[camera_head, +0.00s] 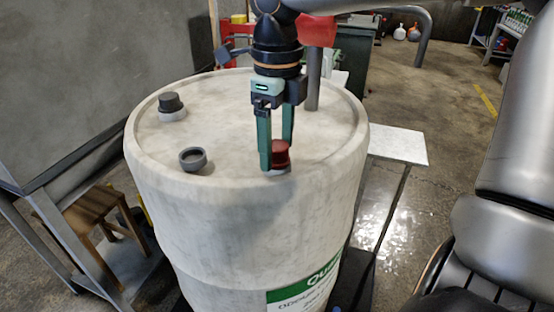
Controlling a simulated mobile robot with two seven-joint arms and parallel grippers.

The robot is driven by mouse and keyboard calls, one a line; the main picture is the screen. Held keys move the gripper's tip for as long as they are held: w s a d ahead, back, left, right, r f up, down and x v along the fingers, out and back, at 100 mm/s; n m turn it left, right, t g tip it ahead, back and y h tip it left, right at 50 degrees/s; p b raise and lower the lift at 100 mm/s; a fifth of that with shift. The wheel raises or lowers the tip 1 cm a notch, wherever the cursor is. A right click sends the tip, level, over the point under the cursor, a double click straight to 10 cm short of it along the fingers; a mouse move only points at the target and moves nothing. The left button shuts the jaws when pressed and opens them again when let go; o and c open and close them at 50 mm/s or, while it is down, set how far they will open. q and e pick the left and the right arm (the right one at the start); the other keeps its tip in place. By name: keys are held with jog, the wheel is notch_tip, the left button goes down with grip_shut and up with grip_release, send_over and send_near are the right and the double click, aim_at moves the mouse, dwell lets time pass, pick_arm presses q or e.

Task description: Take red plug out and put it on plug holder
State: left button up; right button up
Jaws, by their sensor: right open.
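The red plug (281,152) sits near the front right of the top of a large off-white drum (215,125). My right gripper (275,158) points straight down over it. Its two green fingers are apart, with the left finger in front of the plug's left side and the other finger behind it. Part of the plug is hidden by the fingers, and I cannot tell whether they touch it. A dark open ring (193,158), possibly the plug holder, is on the drum top to the left. My left gripper is not in view.
A black cap (171,103) stands at the back left of the drum top. A grey upright pipe (313,80) rises behind my gripper. A wooden stool (100,215) stands at left, and a pale board (397,144) lies at right. The drum top between ring and plug is clear.

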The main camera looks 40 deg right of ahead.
jog(key=m+b, duration=0.1)
jog(key=m, duration=0.2)
jog(key=shift+f+m, duration=0.1)
jog(key=shift+m, duration=0.2)
jog(key=shift+m+b, duration=0.3)
jog(key=shift+m, duration=0.4)
jog(key=shift+m+b, duration=0.4)
jog(key=shift+m, duration=0.5)
jog(key=m, duration=0.3)
grip_shut()
jog(key=n+p, duration=0.1)
jog(key=n, duration=0.1)
jog(key=shift+n, duration=0.3)
jog(key=shift+n+p, duration=0.35)
jog(key=shift+n, duration=0.65)
